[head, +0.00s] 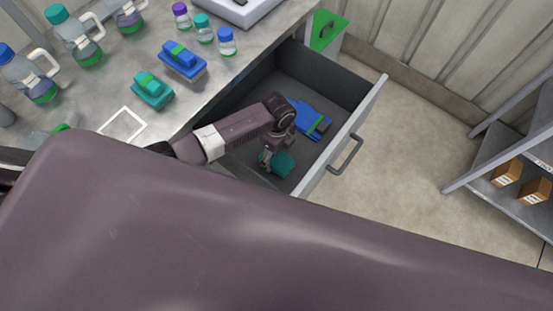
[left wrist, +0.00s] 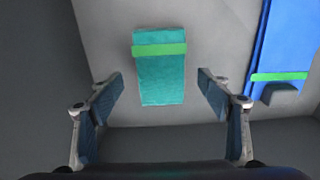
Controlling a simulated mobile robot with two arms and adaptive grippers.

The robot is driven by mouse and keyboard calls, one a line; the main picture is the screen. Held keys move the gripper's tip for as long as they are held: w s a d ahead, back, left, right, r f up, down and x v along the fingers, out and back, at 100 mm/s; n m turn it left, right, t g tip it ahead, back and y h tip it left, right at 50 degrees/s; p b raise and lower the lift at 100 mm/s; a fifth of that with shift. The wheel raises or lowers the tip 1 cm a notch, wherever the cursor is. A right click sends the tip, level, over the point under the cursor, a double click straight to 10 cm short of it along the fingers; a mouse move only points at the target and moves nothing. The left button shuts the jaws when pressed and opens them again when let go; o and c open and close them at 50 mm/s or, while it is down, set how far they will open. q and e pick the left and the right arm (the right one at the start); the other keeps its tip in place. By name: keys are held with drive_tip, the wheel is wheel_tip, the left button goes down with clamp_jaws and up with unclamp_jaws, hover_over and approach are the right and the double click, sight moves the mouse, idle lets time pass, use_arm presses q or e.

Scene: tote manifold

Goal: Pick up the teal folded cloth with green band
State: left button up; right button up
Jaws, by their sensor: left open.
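The teal folded cloth with a green band (left wrist: 160,82) lies flat on the drawer floor in the left wrist view. In the head view the teal cloth (head: 281,164) is partly hidden by my gripper. My left gripper (head: 268,160) is inside the open drawer, above the cloth. In the left wrist view the left gripper (left wrist: 160,95) is open, with one finger on each side of the cloth and gaps between. Its fingers do not touch the cloth. My right gripper is not in view.
A blue folded cloth with a green band (head: 312,121) lies in the same drawer (head: 345,128), to the right in the left wrist view (left wrist: 285,50). The drawer walls are close around my gripper. A shelf (head: 500,160) is at right.

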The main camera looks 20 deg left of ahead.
sight(277, 159)
use_arm(q)
wheel_tip(277, 159, down, 3)
drive_tip(key=shift+a+r, duration=0.15)
drive_tip(key=shift+r, duration=0.05)
drive_tip(key=shift+f, duration=0.55)
drive_tip(key=shift+w, duration=0.1)
drive_tip(key=c, duration=1.2)
drive_tip(key=shift+c, duration=0.2)
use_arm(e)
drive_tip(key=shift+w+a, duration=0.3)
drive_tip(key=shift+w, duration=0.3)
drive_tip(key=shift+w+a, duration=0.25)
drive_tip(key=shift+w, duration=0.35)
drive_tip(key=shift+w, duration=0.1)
